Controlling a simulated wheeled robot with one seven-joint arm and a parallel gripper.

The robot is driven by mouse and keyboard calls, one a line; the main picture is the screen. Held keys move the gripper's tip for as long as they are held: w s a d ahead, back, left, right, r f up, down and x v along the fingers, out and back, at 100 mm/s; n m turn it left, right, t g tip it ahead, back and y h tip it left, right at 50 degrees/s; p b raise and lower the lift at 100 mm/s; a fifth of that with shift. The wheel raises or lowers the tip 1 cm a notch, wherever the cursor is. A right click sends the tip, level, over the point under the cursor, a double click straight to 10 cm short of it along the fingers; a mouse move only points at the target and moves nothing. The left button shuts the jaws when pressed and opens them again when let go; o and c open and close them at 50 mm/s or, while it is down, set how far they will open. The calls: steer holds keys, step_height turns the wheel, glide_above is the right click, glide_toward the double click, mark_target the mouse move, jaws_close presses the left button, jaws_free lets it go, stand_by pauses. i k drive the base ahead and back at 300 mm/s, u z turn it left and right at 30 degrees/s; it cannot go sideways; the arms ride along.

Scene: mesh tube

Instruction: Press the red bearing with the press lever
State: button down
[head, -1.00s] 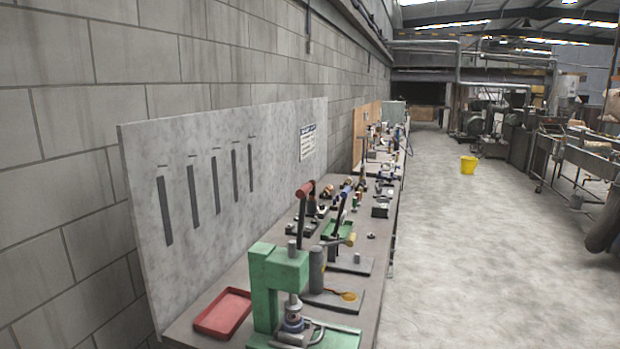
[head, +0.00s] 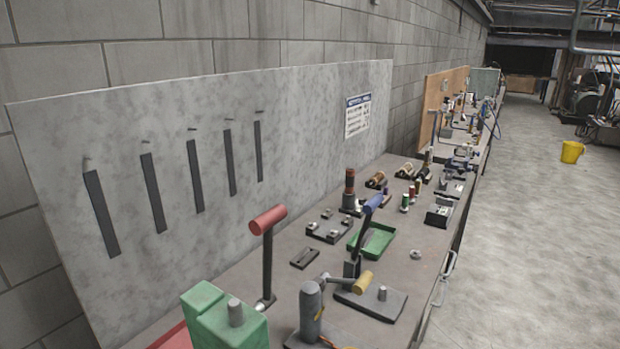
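The green press (head: 222,322) shows only its top at the bottom edge of the head view, with a grey round post on it. A black press lever (head: 267,262) with a red cylindrical handle stands up just behind and to the right of it. The press's lower part and base are out of frame. I cannot make out a red bearing. My gripper is not in view.
A grey post tool (head: 311,312) and a blue-handled lever (head: 367,226) on a dark base with a yellow grip stand to the right. Behind are a green tray (head: 374,242) and small parts. A slotted grey board (head: 200,150) backs the bench. The floor (head: 540,240) at right is open.

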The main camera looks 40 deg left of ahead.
mark_target(264, 223)
steer(key=i, duration=1.85)
steer(key=u, duration=5.45)
